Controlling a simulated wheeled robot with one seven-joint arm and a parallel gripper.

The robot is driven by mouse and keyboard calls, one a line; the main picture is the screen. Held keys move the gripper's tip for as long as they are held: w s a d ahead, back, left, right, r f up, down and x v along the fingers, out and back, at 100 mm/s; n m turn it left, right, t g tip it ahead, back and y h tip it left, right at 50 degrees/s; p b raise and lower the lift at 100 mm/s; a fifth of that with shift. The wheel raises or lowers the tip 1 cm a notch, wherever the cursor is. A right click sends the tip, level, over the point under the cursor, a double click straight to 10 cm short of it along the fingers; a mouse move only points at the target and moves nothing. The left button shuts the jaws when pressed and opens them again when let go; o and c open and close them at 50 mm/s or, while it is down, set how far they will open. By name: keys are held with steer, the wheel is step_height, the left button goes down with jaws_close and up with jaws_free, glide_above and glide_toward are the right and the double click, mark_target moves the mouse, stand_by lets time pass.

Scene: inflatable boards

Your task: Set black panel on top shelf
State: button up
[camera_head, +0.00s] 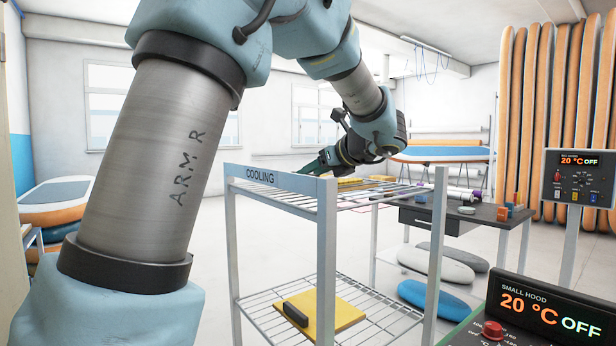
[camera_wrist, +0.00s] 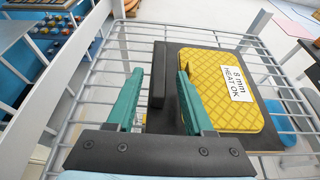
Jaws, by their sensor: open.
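In the wrist view, a black panel (camera_wrist: 268,125) lies flat on the wire top shelf (camera_wrist: 105,62). A yellow quilted pad (camera_wrist: 215,85) with a white label lies over most of it. A black upright handle (camera_wrist: 158,75) stands at the panel's left side. My gripper (camera_wrist: 158,84) is open, with one green finger on each side of the handle; I cannot tell whether they touch it. In the head view, my gripper (camera_head: 322,163) is at the top shelf of the rack marked COOLING (camera_head: 262,177). The black panel is mostly hidden there.
On the rack's lower shelf lies a yellow panel (camera_head: 338,312) with a black handle. A dark table (camera_head: 480,213) with small items stands behind the rack. A control box (camera_head: 535,310) stands at the front right. Grey and blue boards (camera_head: 435,265) lie under the table.

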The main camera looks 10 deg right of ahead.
steer(key=b+v, duration=0.1)
steer(key=v, duration=0.8)
steer(key=shift+s+r, duration=0.15)
steer(key=shift+r, duration=0.05)
